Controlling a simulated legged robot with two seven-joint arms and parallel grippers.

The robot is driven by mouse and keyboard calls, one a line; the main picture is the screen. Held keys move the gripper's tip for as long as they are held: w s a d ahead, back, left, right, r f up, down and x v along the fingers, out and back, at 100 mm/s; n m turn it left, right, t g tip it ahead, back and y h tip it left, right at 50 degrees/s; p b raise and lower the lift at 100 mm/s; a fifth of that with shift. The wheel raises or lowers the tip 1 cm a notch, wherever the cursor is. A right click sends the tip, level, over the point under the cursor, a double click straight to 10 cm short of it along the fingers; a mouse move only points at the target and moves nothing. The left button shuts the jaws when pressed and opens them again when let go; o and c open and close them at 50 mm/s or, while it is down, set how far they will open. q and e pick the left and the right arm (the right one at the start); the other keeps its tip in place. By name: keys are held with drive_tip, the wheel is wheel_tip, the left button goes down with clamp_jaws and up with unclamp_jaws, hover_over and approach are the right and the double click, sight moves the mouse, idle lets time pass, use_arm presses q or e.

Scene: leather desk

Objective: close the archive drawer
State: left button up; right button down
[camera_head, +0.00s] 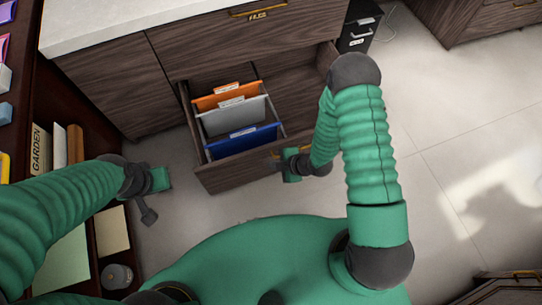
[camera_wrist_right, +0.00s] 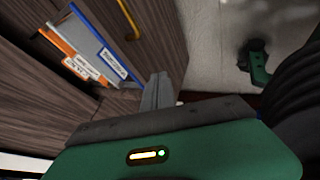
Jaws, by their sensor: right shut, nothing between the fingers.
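The archive drawer (camera_head: 235,172) is pulled open below a wood cabinet. It holds orange (camera_head: 225,97), grey (camera_head: 235,116) and blue (camera_head: 243,140) hanging folders toward its left side; its right side looks empty. My right gripper (camera_head: 291,166) is shut and empty at the drawer's front, close to the brass handle (camera_head: 275,154), which it partly hides. Whether it touches the front is unclear. In the right wrist view, the shut fingers (camera_wrist_right: 156,92) show beside the drawer front and the handle (camera_wrist_right: 129,18). My left gripper (camera_head: 152,190) is left of the drawer, apart from it; its jaw opening is unclear.
A dark shelf with books (camera_head: 40,150) stands at the left. A small black cabinet (camera_head: 358,28) stands behind right. Floor at the right (camera_head: 450,150) is clear.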

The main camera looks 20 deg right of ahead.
sight(256, 156)
drive_tip(key=w+f+b, duration=0.1)
drive_tip(key=w+f, duration=0.1)
drive_tip(key=w+a+f+b, duration=0.1)
drive_tip(key=w+f, duration=0.1)
drive_tip(key=w+a+f+b, duration=0.1)
drive_tip(key=w, duration=0.2)
drive_tip(key=shift+w+a+f, duration=0.1)
drive_tip(key=shift+a+f, duration=0.15)
drive_tip(key=shift+f, duration=0.15)
drive_tip(key=shift+w+d, duration=0.1)
